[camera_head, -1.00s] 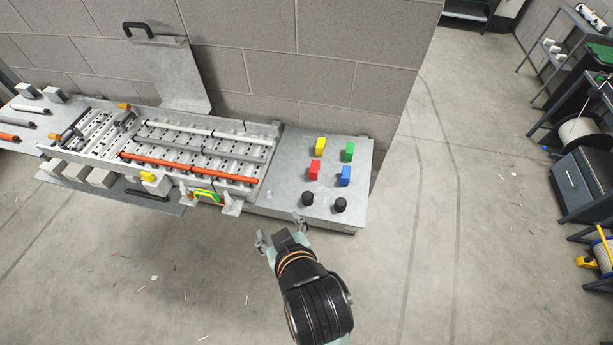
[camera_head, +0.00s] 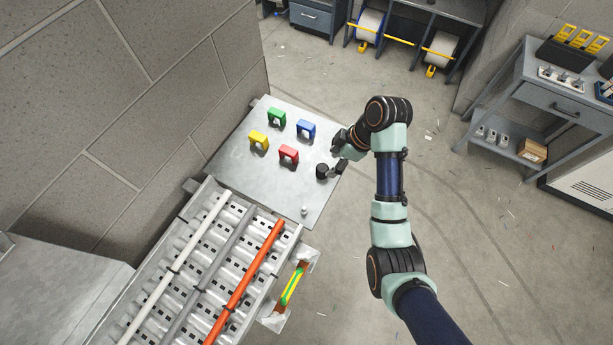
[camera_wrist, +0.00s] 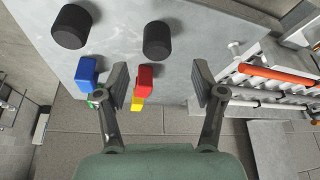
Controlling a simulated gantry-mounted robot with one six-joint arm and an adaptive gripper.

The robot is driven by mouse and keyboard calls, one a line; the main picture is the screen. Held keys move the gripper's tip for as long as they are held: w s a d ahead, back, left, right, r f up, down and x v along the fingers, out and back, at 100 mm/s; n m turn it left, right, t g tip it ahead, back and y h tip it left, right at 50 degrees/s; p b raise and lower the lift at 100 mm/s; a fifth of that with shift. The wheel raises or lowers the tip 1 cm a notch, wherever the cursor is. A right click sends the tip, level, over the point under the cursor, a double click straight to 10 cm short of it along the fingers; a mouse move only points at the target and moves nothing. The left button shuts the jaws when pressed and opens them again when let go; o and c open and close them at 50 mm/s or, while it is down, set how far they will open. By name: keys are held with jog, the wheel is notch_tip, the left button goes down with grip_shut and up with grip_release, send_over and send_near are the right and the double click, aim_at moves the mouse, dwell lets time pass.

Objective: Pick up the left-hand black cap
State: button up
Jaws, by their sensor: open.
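Two black caps stand upright on a grey metal plate (camera_head: 232,155). The left-hand black cap (camera_head: 322,171), the one nearer the red block and the small clear peg, also shows in the wrist view (camera_wrist: 157,40). The other black cap (camera_wrist: 72,27) is to its left in the wrist view; in the head view my gripper makes it hard to pick out. My gripper (camera_head: 340,158) is open and empty above the plate's edge, close beside the left-hand cap. In the wrist view both fingers are apart (camera_wrist: 160,83), and the cap lies above the gap between them, not between the pads.
Red (camera_head: 289,154), blue (camera_head: 306,129), yellow (camera_head: 259,141) and green (camera_head: 277,116) blocks stand on the plate near the caps. The small peg (camera_head: 304,210) is at the front edge. A slotted tray with rods (camera_head: 237,282) adjoins the plate. A block wall (camera_head: 120,90) stands behind.

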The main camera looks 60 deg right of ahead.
aim_at(325, 168)
jog(key=shift+d+f, duration=0.1)
jog(key=shift+d, duration=0.05)
jog(key=shift+x, duration=1)
jog(key=x, duration=0.5)
jog(key=shift+w+f+p, duration=0.2)
jog(key=shift+f+p, duration=0.05)
jog(key=shift+p, duration=0.1)
jog(key=c, duration=1)
jog(key=shift+r, duration=0.1)
jog(key=shift+c, duration=0.2)
